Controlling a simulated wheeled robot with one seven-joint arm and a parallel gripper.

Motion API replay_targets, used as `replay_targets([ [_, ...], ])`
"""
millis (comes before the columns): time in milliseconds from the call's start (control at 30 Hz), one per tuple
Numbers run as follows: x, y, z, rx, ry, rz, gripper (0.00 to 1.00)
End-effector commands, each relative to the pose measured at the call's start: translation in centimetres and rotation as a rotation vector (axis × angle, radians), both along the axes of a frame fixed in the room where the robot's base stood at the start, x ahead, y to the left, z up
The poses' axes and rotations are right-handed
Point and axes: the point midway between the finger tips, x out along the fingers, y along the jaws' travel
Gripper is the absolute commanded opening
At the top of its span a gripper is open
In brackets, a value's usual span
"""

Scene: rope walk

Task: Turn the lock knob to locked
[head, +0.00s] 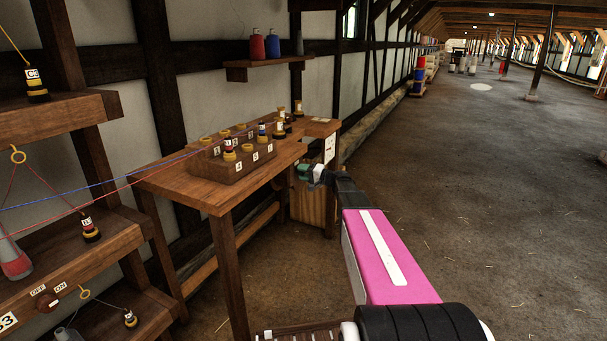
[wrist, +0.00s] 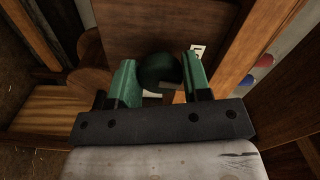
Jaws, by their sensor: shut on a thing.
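My gripper (wrist: 160,82) has green fingers shut on a dark round knob (wrist: 158,68) in the wrist view. The knob stands on a brown wooden panel (wrist: 130,25), between the two fingers. A white label (wrist: 198,50) with dark lettering sits just right of the knob, partly hidden by the right finger. A pale patch shows below the knob, partly covered. The knob's pointing direction cannot be read.
A wooden block of bobbins (head: 240,168) stands on the bench. Red and blue threads run left from it to a shelf rack (head: 80,116). A wooden cabinet (head: 314,204) stands beneath the bench end. The floor (head: 480,190) to the right is open.

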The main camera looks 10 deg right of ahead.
Motion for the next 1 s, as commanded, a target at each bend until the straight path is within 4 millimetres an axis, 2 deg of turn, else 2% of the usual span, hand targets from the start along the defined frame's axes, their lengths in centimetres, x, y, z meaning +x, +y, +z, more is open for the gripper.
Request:
replay_targets([
  [267, -0.11, -0.03, -0.13, -0.049, -0.064, 0.000, 0.21],
  [733, -0.12, -0.04, -0.15, -0.059, -0.075, 0.001, 0.21],
  [767, -0.12, -0.04, -0.15, -0.059, -0.075, 0.001, 0.48],
  [800, -0.11, -0.03, -0.15, -0.059, -0.075, 0.001, 0.61],
  [833, -0.10, -0.03, -0.14, -0.059, -0.075, 0.001, 0.67],
  [1000, -0.06, -0.02, -0.10, -0.057, -0.075, 0.000, 0.67],
])
